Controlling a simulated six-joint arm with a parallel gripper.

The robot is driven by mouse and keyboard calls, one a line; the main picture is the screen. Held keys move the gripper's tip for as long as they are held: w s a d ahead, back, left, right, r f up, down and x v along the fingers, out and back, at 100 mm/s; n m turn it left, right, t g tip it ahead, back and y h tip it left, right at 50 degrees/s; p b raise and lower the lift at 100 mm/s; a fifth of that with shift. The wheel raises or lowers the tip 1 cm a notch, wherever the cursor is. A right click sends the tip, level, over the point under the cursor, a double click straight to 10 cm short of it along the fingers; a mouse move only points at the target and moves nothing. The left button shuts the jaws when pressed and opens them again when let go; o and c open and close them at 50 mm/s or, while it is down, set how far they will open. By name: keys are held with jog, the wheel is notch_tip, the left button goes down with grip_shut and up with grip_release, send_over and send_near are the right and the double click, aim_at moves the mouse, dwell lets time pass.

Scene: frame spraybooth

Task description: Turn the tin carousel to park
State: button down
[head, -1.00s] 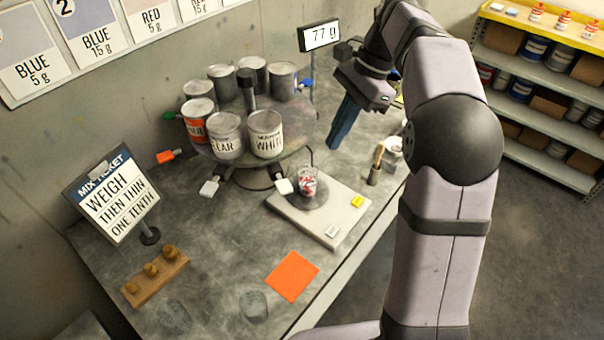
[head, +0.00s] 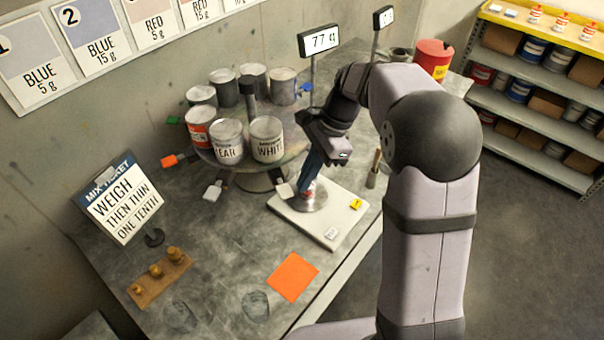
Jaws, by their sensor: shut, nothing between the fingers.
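The tin carousel (head: 296,158) is a round turntable at the back of the bench with a dark centre post (head: 248,90). It carries several tins: a white-labelled WHITE tin (head: 267,140) and a tin reading "EAR" (head: 228,142) face front, a red-labelled tin (head: 199,127) is at left, plain grey ones behind. Coloured tabs stick out around it: orange (head: 169,161), green (head: 173,120), white (head: 284,191) and blue (head: 305,88). My gripper (head: 306,190) is shut and empty, its blue fingers pointing down right of the carousel, overlapping the cup in view; contact cannot be told. No park mark is readable.
A white scale (head: 325,228) with a cup (head: 309,196), partly hidden by my fingers, stands front right of the carousel. Its display (head: 319,40) reads 77 g.

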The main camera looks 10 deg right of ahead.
jog(key=shift+s+a, duration=0.1)
jog(key=shift+a, duration=0.35)
jog(key=shift+a, duration=0.15)
jog(key=s+a+m+t+p, duration=0.1)
jog(key=a+m+p, duration=0.3)
jog(key=a, duration=0.9)
jog(key=shift+s+a+m+t, duration=0.35)
jog(key=shift+s+m+t, duration=0.05)
jog(key=shift+s, duration=0.3)
jog(key=shift+d, duration=0.1)
